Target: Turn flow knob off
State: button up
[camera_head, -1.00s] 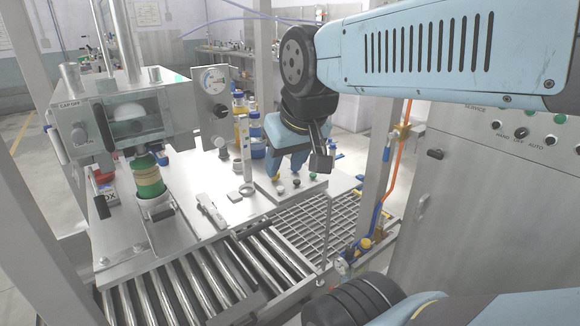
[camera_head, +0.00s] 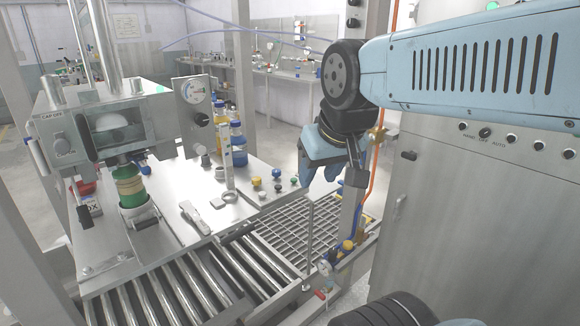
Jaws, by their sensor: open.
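A grey upright panel at the left centre carries a round gauge (camera_head: 193,90) and, below it, a black knob (camera_head: 201,119). A silver knob (camera_head: 200,150) sits lower. I cannot read which of these is the flow knob, nor its setting. My gripper (camera_head: 316,178) is open and empty, pointing down to the right of the panel. It is well apart from the knobs, near the right end of the steel table (camera_head: 215,215).
Several small coloured balls or caps (camera_head: 278,187) lie on the table's right part. Blue-capped bottles (camera_head: 237,140) stand behind. A green bottle (camera_head: 128,185) sits under the filling box (camera_head: 110,125). A roller conveyor (camera_head: 180,290) runs in front; a steel cabinet (camera_head: 450,220) stands right.

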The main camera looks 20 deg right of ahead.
aim_at(277, 173)
jog(key=u, duration=0.85)
jog(key=i, duration=0.1)
jog(key=z, duration=2.75)
jog(key=i, duration=1.05)
jog(key=u, duration=2.55)
jog(key=i, duration=0.5)
